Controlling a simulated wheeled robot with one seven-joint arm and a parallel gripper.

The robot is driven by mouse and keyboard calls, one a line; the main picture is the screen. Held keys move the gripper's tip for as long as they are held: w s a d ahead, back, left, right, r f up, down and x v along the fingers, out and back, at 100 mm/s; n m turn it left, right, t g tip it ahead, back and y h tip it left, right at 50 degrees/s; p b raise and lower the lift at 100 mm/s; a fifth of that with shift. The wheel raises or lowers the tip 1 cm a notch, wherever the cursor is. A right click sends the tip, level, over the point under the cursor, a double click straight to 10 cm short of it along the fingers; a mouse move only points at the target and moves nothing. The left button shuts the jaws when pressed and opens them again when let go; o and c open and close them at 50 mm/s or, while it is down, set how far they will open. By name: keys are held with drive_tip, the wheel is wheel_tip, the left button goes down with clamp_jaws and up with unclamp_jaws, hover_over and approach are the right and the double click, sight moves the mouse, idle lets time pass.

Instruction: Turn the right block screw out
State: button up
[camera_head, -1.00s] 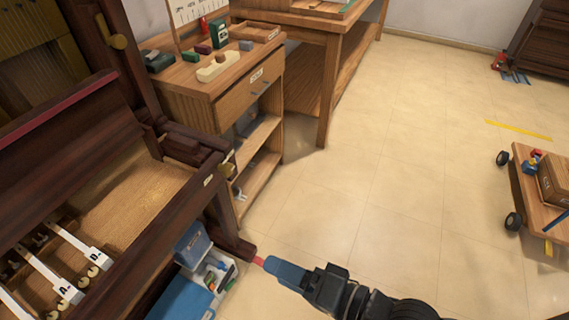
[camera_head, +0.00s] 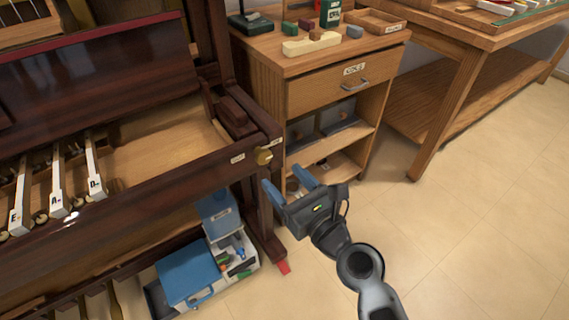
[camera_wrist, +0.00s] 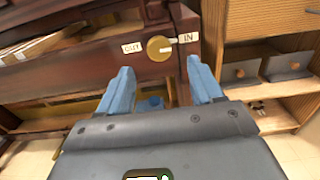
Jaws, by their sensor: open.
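The right block screw (camera_head: 263,157) is a brass knob on the front of the piano's right end block. In the wrist view the screw (camera_wrist: 159,48) sits between an OUT label (camera_wrist: 131,48) on its left and an IN label (camera_wrist: 188,38) on its right. A pale mark on the knob points toward IN. My gripper (camera_head: 287,182), with blue fingers, is open and empty, in front of and a little below the screw in the head view. In the wrist view the fingers (camera_wrist: 158,74) stand apart, one on each side below the screw, not touching it.
A wooden cabinet (camera_head: 345,95) with a drawer and shelves stands right of the piano. A blue toolbox (camera_head: 188,271) sits on the floor under the keybed. Keys (camera_head: 57,190) lie exposed at left. A workbench (camera_head: 470,40) is at the back right; the floor between is clear.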

sight(265, 159)
drive_tip(key=shift+b+x, duration=0.3)
drive_tip(key=shift+x, duration=2.8)
drive_tip(key=shift+a, duration=0.1)
drive_tip(key=shift+s, duration=0.1)
drive_tip(key=c, duration=1.1)
drive_tip(key=shift+o, duration=0.2)
